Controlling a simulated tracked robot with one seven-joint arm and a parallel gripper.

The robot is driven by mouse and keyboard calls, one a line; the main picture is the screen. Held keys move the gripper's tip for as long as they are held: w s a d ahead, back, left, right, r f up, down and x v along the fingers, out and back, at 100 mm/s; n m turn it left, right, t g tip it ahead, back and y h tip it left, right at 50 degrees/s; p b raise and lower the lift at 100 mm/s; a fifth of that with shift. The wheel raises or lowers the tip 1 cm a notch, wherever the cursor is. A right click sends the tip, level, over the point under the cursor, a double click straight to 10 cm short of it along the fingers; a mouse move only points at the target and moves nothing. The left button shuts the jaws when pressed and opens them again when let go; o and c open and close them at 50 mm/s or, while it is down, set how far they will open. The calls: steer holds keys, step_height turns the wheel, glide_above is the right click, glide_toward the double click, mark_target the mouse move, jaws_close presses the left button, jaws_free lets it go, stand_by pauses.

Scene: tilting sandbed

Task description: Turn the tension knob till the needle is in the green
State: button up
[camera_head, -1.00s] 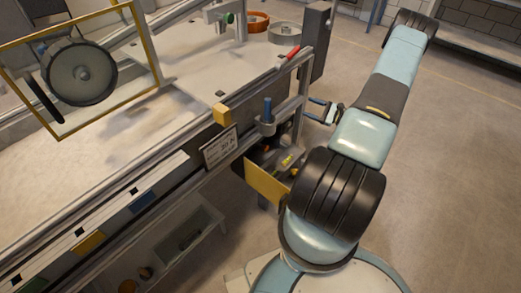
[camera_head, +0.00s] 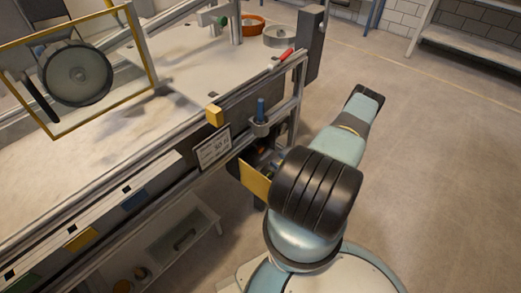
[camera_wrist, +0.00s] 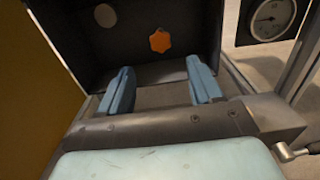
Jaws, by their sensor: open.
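The orange lobed knob (camera_wrist: 160,41) sits on a dark panel at upper centre of the wrist view.
A yellow door (camera_head: 256,182) stands open on the bench front, and a yellow surface (camera_wrist: 35,85) fills the wrist view's left side. A pale round disc (camera_wrist: 105,15) is left of the knob. A blue-handled part (camera_head: 261,112) stands above the door. The floor at right is clear.

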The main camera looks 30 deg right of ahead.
mark_target(262, 150)
steer(key=x, duration=1.2)
steer(key=shift+w, duration=0.35)
